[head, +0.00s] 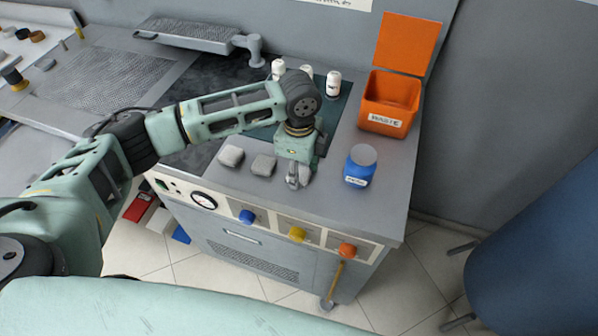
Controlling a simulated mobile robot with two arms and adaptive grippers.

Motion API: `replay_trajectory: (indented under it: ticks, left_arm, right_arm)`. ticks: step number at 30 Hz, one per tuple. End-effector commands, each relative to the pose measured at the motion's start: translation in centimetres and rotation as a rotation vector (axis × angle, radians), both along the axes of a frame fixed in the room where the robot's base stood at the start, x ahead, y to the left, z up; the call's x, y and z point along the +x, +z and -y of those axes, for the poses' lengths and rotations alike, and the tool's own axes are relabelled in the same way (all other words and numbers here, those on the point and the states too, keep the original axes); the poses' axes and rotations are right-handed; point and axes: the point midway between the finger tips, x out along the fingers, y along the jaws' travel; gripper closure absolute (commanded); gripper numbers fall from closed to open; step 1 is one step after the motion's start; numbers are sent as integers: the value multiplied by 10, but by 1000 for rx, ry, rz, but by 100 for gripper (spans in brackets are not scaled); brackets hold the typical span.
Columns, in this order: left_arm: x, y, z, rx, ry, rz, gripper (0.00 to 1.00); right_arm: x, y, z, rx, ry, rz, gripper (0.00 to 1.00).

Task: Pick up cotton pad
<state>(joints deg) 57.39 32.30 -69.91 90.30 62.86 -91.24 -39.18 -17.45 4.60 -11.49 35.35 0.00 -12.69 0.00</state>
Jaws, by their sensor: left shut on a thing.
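Two pale grey cotton pads lie side by side on the grey counter in the head view, one at the left (230,156) and one nearer the gripper (263,165). My left gripper (298,178) points down over the counter's front part, just right of these two pads and apart from them. Its fingers are shut on a small grey thing, probably another cotton pad, mostly hidden between the fingers. It is low, at or just above the counter; I cannot tell whether it touches. My right gripper is not in view.
A blue jar (360,166) stands close to the right of my left gripper. Behind it is an open orange waste bin (390,104). Small white bottles (333,84) stand on a dark green mat behind my forearm. Knobs (297,234) line the counter's front.

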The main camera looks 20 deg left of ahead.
Motion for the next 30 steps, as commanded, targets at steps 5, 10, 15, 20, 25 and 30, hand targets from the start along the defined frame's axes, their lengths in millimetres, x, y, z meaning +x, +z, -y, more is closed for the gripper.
replay_trajectory:
  ticks: [5,10,15,20,25,30]
  left_arm:
    - [1,8,0,-1,0,3,72]
    - [1,29,0,-1,-1,4,72]
    - [-5,52,26,-5,-8,4,72]
    - [-15,74,60,-4,-6,3,72]
    - [-22,92,87,-2,-3,2,72]
    - [-27,104,104,-2,-1,0,72]
  right_arm:
    - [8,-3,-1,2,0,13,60]
    - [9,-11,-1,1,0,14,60]
    - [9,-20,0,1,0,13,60]
    - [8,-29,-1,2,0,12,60]
    - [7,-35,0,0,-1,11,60]
    - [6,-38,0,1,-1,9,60]
